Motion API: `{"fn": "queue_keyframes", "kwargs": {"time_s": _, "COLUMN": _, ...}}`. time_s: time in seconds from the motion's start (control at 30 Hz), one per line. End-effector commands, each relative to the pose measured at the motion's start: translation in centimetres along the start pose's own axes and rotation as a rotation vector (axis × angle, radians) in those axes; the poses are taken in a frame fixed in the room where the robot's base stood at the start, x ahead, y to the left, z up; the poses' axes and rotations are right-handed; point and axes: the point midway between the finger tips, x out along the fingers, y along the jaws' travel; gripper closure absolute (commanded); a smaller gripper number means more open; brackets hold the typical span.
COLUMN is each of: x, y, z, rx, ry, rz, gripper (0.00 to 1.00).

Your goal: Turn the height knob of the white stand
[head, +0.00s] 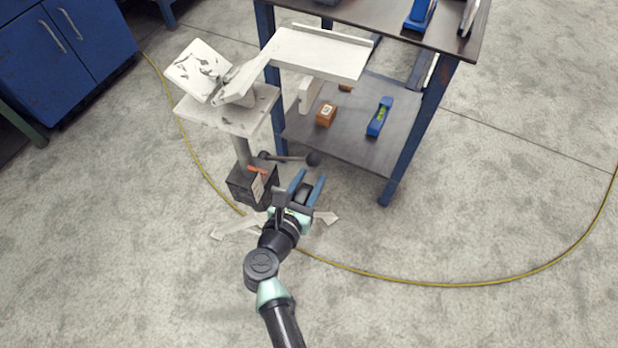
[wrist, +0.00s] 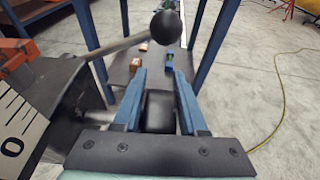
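The white stand (head: 228,117) stands left of the workbench in the head view, with a post rising from a dark box (head: 240,184). A rod runs right from near the top of this box to a black ball knob (head: 313,159). The ball (wrist: 165,28) is at the top middle in the wrist view, beyond my fingertips. My gripper (head: 308,176) is just below the ball in the head view, its blue fingers open and apart. A dark rounded block (wrist: 158,110) shows between the fingers; I cannot tell whether it belongs to the stand or my gripper.
The workbench (head: 387,190) with blue legs stands close behind; its lower shelf holds a small orange-brown box (head: 326,114) and a blue level (head: 380,117). A yellow cable (head: 440,284) curves over the floor. The floor to the right is clear.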

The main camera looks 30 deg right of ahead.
Motion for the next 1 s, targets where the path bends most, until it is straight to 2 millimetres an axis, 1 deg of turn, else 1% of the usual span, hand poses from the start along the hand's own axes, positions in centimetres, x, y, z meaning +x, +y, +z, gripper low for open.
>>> {"fn": "queue_keyframes", "kwargs": {"time_s": 0.03, "x": 0.0, "y": 0.0, "z": 0.0, "rx": 0.000, "ry": -0.001, "rz": 0.000, "gripper": 0.47}}
{"fn": "queue_keyframes", "kwargs": {"time_s": 0.1, "x": 0.0, "y": 0.0, "z": 0.0, "rx": 0.000, "ry": -0.001, "rz": 0.000, "gripper": 0.35}}
{"fn": "queue_keyframes", "kwargs": {"time_s": 0.37, "x": 0.0, "y": 0.0, "z": 0.0, "rx": 0.000, "ry": 0.000, "rz": 0.000, "gripper": 0.35}}
{"fn": "queue_keyframes", "kwargs": {"time_s": 0.47, "x": -0.5, "y": 0.0, "z": 0.0, "rx": -0.001, "ry": 0.000, "rz": 0.001, "gripper": 0.35}}
{"fn": "queue_keyframes", "kwargs": {"time_s": 0.57, "x": -1.7, "y": 0.0, "z": 0.1, "rx": -0.002, "ry": 0.001, "rz": 0.002, "gripper": 0.35}}
{"fn": "queue_keyframes", "kwargs": {"time_s": 0.67, "x": -3.7, "y": 0.1, "z": 0.1, "rx": -0.002, "ry": 0.002, "rz": 0.003, "gripper": 0.35}}
{"fn": "queue_keyframes", "kwargs": {"time_s": 0.9, "x": -9.1, "y": 0.0, "z": 0.1, "rx": -0.002, "ry": 0.002, "rz": 0.003, "gripper": 0.35}}
{"fn": "queue_keyframes", "kwargs": {"time_s": 1.0, "x": -10.8, "y": 0.0, "z": 0.1, "rx": 0.000, "ry": 0.002, "rz": 0.002, "gripper": 0.35}}
